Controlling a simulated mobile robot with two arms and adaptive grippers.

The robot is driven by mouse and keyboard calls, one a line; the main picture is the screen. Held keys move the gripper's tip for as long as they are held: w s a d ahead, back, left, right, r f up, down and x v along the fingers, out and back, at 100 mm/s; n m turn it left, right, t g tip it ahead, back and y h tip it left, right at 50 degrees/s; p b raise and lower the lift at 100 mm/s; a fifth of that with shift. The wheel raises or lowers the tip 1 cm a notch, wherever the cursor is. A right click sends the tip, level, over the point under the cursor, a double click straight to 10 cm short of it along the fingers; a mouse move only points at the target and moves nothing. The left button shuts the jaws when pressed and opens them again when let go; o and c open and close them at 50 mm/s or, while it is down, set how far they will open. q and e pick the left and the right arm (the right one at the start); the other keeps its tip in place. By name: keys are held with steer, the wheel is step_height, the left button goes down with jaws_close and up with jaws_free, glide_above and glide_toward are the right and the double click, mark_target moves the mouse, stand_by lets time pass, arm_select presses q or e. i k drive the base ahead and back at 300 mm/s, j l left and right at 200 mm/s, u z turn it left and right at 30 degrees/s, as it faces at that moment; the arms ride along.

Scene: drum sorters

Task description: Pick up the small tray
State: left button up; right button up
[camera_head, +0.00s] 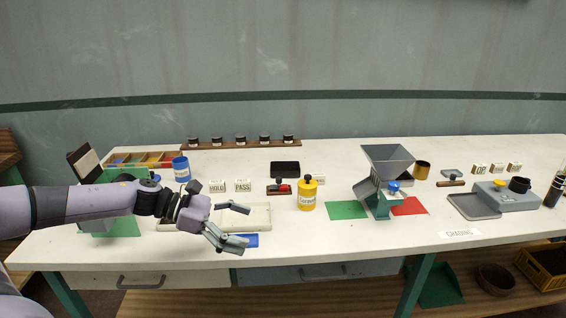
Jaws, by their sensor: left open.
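Several tray-like things show on the white bench. A shallow cream tray (261,217) lies near the front left, partly hidden behind my left gripper. A small black flat tray or slab (285,168) lies farther back in the middle. A grey shallow tray (473,206) sits at the right, against a grey device. I cannot tell which one is the small tray. My left gripper (246,227) is open and empty, its fingers spread over the cream tray's front part and pointing right. My right gripper is not in view.
A grey hopper machine (378,183) stands between a green mat (347,210) and a red mat (409,206). The front bench strip is mostly clear.

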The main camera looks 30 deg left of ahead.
mark_target(285, 170)
steer(key=i+j, duration=1.05)
steer(key=j, duration=0.25)
